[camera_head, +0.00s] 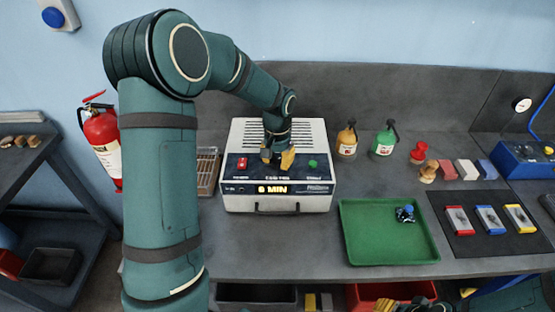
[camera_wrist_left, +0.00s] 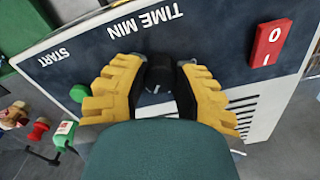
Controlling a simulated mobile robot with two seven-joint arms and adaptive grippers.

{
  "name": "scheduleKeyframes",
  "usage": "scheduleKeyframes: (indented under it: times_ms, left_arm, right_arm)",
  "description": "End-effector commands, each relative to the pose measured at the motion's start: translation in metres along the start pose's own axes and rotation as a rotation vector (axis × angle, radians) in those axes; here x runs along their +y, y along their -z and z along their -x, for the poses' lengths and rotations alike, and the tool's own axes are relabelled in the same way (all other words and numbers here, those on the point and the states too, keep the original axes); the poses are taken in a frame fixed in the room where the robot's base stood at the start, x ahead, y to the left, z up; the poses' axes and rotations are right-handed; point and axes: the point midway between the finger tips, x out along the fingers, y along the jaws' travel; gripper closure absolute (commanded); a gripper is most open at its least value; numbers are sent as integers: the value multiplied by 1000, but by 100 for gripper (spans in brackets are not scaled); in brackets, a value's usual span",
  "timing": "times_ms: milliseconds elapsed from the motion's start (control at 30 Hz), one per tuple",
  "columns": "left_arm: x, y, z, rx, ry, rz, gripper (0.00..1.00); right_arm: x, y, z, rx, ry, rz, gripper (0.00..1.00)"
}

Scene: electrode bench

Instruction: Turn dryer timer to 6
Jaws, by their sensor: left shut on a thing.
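The dryer (camera_head: 240,200) is a white box with a dark top panel and a vented lid. Its front display (camera_head: 272,189) is lit with a single digit and MIN; the digit looks like a 6, but 8 is hard to rule out. My left gripper (camera_head: 278,158) points down at the panel and is shut around the black timer knob (camera_wrist_left: 160,75), under the TIME MIN label in the wrist view. The head view hides the knob behind the fingers. My right gripper (camera_head: 408,304) shows only partly at the bottom edge; its jaws are unclear.
A red switch (camera_head: 242,163) and a green start button (camera_head: 312,163) flank the knob. A green tray (camera_head: 380,245) lies at front right. An orange bottle (camera_head: 347,142) and a green bottle (camera_head: 384,142) stand behind it. A wire rack (camera_head: 207,170) is left of the dryer.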

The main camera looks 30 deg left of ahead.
Motion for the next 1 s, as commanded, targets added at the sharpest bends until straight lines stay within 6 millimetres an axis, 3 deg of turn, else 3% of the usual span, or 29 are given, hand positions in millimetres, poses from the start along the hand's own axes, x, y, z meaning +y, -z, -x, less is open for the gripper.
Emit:
scheduleKeyframes:
  times_ms: [633,667,733,1000]
  left_arm:
    - [0,-1,-1,-2,-1,-52,100]
    - [0,-1,-1,-2,-1,-52,62]
    - [0,-1,-1,-2,-1,-51,38]
    - [0,0,0,-1,0,-51,36]
  right_arm:
    - [0,0,0,0,0,0,53]
    - [0,0,0,0,0,0,53]
    - [0,0,0,0,0,0,53]
    - [0,0,0,0,0,0,53]
